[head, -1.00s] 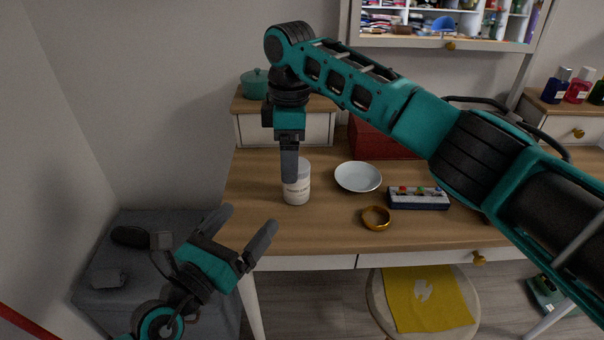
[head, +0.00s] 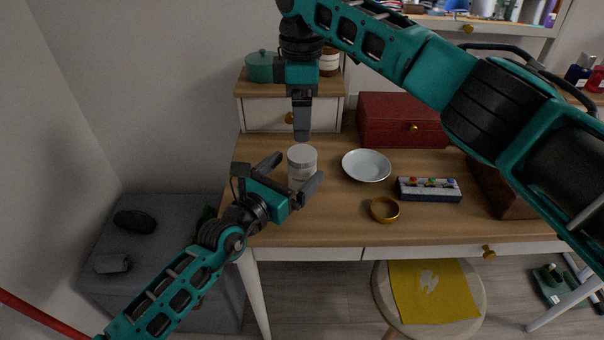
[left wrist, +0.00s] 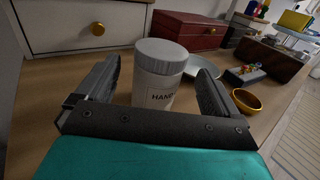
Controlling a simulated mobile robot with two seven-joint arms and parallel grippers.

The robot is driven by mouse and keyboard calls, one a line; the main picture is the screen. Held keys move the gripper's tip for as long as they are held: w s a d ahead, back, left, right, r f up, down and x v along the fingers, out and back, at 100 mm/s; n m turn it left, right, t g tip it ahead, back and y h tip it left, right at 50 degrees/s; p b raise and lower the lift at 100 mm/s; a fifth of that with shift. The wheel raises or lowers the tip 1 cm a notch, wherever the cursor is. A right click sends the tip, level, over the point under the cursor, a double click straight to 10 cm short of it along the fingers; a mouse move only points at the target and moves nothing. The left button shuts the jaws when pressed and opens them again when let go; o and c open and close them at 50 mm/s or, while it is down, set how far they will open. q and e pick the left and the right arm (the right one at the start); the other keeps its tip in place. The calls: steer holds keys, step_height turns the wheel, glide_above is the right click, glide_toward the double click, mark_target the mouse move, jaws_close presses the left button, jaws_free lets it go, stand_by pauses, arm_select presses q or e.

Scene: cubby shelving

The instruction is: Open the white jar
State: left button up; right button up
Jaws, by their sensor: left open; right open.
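The white jar (head: 301,164) stands upright on the desk near its left end, with a ridged grey-white lid on. In the left wrist view the jar (left wrist: 158,75) shows a label with dark letters beginning "HAN". My left gripper (head: 294,172) is open, low at the jar, with a finger on either side of it. In the left wrist view my left gripper (left wrist: 160,90) shows gaps between its fingers and the jar. My right gripper (head: 302,130) points down above and behind the jar, apart from the lid; its fingers line up in this view.
A pale blue dish (head: 366,166), a gold ring-shaped bowl (head: 384,209) and a box with coloured knobs (head: 429,190) lie right of the jar. A red chest (head: 402,120) and a white drawer unit (head: 266,113) stand behind. The desk front is clear.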

arm_select(q)
steer(key=shift+w+d, duration=0.4)
steer(key=shift+w, duration=0.2)
steer(key=shift+c, duration=0.3)
